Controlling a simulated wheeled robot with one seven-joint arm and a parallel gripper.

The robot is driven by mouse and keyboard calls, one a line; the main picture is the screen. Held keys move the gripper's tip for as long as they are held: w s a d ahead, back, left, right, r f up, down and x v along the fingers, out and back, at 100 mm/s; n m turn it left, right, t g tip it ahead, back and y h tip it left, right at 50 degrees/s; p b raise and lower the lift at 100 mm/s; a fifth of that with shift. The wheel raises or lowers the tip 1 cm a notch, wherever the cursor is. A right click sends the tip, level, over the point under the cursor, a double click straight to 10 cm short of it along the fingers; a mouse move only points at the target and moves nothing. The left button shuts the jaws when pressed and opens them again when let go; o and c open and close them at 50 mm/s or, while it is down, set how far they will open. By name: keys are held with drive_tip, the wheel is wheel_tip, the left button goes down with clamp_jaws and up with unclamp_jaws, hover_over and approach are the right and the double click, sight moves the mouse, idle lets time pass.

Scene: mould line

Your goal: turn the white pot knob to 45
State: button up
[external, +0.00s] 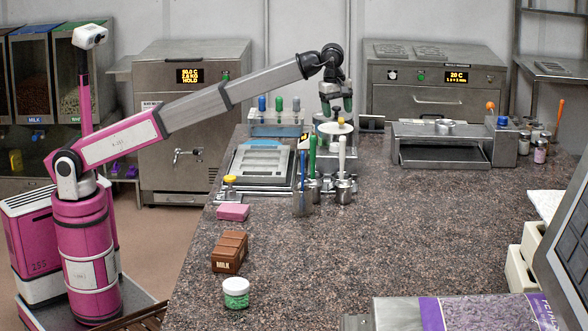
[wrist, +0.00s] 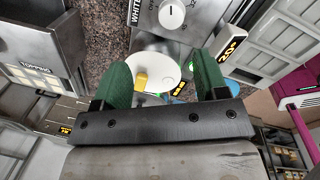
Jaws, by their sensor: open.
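The white knob (wrist: 172,14) is round, with a dark pointer mark, on a grey metal panel (wrist: 203,12) lettered "WHITE" at the top of the wrist view. I cannot make it out in the external view. My gripper (external: 337,107) is over the far part of the counter, pointing down, above a white disc (external: 323,129). In the wrist view its two green fingers (wrist: 161,70) are apart, with nothing held between them. The knob lies beyond the fingertips, apart from them.
A display (wrist: 232,46) reading about 20 is right of the knob. Upright tools in metal cups (external: 343,188) stand in front of my gripper. A rack of coloured-handled tools (external: 277,122) is to the left, a steel tray unit (external: 440,147) to the right. The counter's front middle is clear.

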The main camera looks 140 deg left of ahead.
sight(336, 144)
drive_tip(key=shift+n, duration=0.4)
drive_tip(key=f, duration=1.1)
drive_tip(key=shift+d+f, duration=0.2)
drive_tip(key=shift+d, duration=0.1)
drive_tip(key=c, duration=0.9)
